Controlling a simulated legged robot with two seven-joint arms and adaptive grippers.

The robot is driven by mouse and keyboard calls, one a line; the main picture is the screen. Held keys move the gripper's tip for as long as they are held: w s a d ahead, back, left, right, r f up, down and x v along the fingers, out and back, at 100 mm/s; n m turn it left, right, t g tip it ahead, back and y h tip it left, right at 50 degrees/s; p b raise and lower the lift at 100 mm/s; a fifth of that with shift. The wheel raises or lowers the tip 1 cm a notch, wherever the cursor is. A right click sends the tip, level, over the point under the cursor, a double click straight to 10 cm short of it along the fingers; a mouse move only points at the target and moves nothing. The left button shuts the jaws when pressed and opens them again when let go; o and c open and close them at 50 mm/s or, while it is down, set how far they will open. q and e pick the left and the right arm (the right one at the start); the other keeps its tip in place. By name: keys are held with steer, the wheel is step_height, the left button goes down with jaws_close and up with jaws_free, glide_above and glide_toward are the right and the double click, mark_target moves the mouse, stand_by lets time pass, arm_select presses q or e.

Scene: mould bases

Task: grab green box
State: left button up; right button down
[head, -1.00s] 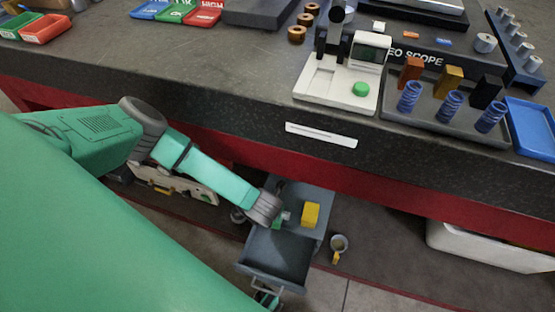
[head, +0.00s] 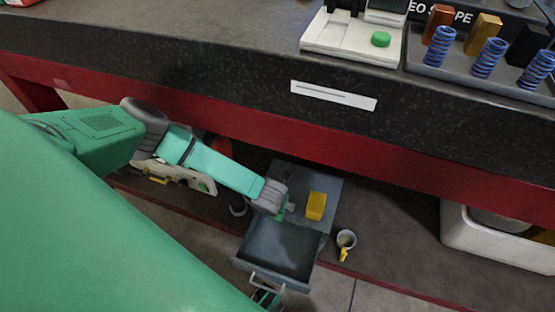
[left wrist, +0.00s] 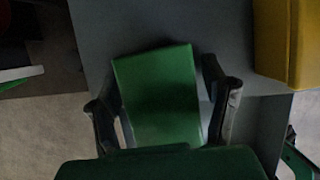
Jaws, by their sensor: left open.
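The green box (left wrist: 160,95) lies on the grey top of a small drawer cabinet (head: 312,172) in the left wrist view. My left gripper (left wrist: 164,98) is open, with one finger on each side of the box. The right finger is close to the box's side; I cannot tell whether it touches. In the head view my left gripper (head: 284,212) is low over the cabinet top, and only a bit of green shows there.
A yellow box (head: 316,206) stands just right of the gripper on the cabinet. The cabinet's drawer (head: 275,250) is pulled out and looks empty. The workbench's front edge (head: 230,75) overhangs the cabinet area.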

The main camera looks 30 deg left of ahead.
arm_select(q)
steer(key=shift+c, duration=0.4)
steer(key=c, duration=1.3)
steer(key=shift+c, duration=0.2)
steer(key=shift+w+r, duration=0.1)
steer(key=shift+r, duration=0.05)
